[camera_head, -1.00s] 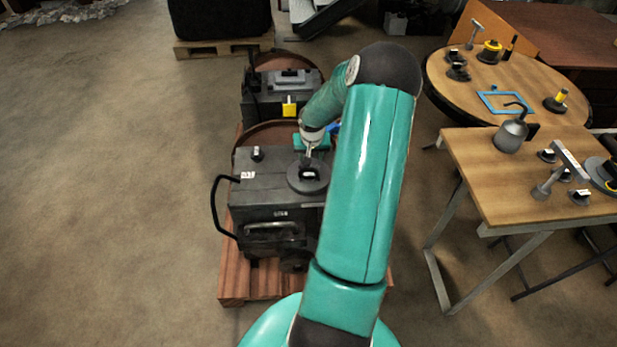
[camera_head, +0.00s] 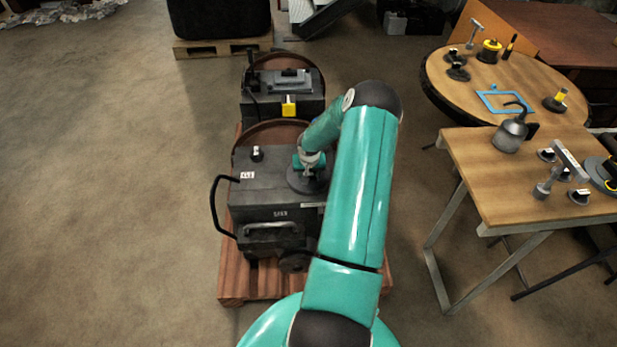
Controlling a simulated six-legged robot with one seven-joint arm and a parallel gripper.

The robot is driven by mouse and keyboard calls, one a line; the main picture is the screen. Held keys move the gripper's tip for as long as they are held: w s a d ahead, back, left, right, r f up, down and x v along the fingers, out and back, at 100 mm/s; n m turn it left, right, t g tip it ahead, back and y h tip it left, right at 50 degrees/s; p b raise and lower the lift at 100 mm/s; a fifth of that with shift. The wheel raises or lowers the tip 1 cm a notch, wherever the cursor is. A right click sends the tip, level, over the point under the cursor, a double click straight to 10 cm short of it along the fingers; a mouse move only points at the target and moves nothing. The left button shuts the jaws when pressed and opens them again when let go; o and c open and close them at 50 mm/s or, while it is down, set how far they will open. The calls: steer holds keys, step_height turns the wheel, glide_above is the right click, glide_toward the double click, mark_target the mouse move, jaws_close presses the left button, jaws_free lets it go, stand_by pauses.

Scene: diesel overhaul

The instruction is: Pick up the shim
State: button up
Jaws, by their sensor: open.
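A dark round disc (camera_head: 299,184) lies flat on top of the near grey machine (camera_head: 258,192); it may be the shim, but I cannot tell for certain. My gripper (camera_head: 309,174) is open, pointing down right over the disc. The gripper hides the small raised grip at the disc's middle. I cannot tell whether the fingers are around that grip or touching it.
A second machine (camera_head: 283,95) stands behind. Wooden tables with tools (camera_head: 470,190) are at right. The floor at left is clear.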

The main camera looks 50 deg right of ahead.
steer(key=c, duration=0.7)
steer(key=shift+c, duration=0.3)
steer(key=shift+r, duration=0.1)
